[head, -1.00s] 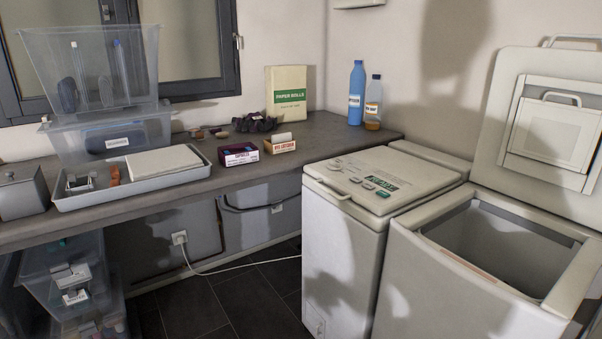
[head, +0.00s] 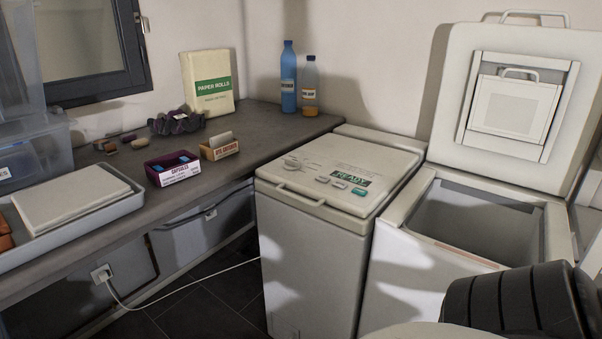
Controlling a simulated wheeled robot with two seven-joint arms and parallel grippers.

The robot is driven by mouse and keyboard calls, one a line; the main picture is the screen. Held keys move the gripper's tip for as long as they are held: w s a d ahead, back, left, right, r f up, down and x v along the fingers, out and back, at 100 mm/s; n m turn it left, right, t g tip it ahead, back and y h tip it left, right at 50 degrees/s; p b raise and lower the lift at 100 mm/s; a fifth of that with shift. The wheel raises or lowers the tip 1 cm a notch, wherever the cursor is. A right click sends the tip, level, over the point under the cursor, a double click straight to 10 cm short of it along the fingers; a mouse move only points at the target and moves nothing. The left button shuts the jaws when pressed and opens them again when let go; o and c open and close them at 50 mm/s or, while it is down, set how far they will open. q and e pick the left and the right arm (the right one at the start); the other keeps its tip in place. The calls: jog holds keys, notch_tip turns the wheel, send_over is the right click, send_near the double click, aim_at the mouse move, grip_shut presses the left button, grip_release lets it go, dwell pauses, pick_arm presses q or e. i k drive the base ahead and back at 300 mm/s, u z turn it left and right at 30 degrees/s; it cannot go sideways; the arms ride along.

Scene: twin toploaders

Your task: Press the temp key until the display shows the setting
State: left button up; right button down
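The closed toploader (head: 315,240) stands at the end of the counter, with a pale lid and a front handle. Its control panel on the lid has a small dark-green display (head: 351,176) that appears to read READY. In front of the display is a row of small keys: two greyish keys (head: 340,184) and a green key (head: 360,191). The key labels are too small to read, so I cannot tell which is the temp key. Neither gripper is in view; a dark ribbed part of my arm shows at the lower right.
A second toploader (head: 395,290) stands open at the right, its lid (head: 455,60) raised. The counter (head: 240,158) at the left holds a blue bottle (head: 288,80), a paper rolls pack (head: 208,85), a capsules box (head: 173,170) and a tray (head: 120,200). The air above the closed lid is clear.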

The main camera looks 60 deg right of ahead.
aim_at(321, 178)
jog(key=z, duration=0.6)
jog(key=i, duration=0.8)
jog(key=z, duration=0.8)
